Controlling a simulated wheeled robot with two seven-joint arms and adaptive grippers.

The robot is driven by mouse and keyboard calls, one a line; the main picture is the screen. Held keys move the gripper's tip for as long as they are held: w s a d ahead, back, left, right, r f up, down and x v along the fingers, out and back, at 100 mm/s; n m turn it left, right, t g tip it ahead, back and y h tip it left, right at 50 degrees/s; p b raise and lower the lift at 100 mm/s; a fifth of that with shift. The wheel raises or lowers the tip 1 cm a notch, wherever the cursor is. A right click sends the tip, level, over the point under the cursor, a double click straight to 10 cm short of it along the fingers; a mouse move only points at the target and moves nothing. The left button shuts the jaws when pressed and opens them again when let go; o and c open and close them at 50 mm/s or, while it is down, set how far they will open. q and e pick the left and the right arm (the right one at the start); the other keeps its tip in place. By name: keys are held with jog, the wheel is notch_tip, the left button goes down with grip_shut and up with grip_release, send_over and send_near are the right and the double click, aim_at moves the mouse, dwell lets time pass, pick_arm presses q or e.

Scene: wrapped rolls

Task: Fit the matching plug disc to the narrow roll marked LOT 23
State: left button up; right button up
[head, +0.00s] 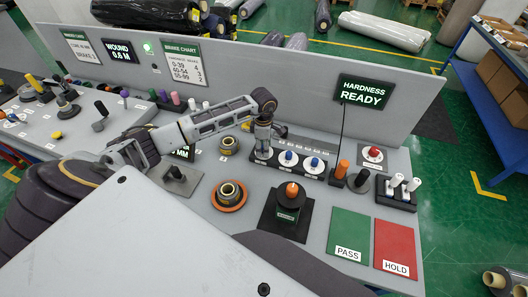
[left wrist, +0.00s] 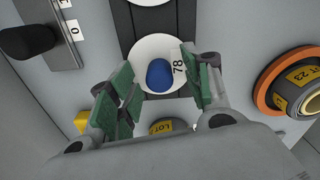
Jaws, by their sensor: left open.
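The roll marked LOT 23 (left wrist: 290,85) sits with an orange ring around its base at the right of the left wrist view. A roll on an orange ring (head: 229,194) also stands mid-bench in the head view. My left gripper (head: 263,150) is over the near-left end of a dark rack of plug discs. In the left wrist view, its open green-padded fingers (left wrist: 158,90) are either side of a white disc marked 78 with a blue knob (left wrist: 159,74). I cannot tell whether they touch it. My right gripper is not in view.
Another roll (head: 229,145) stands behind the orange-ringed one. A black stand with an orange knob (head: 291,190), the green PASS mat (head: 349,235) and the red HOLD mat (head: 394,248) lie to the right. A HARDNESS READY sign (head: 364,91) stands behind the rack.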

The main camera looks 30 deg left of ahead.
pick_arm(q)
grip_shut()
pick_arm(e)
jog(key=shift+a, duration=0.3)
pick_arm(q)
jog(key=shift+r, duration=0.15)
notch_tip(320, 180, up, 10)
jog(key=shift+f+b, duration=0.15)
jog(key=shift+b, duration=0.85)
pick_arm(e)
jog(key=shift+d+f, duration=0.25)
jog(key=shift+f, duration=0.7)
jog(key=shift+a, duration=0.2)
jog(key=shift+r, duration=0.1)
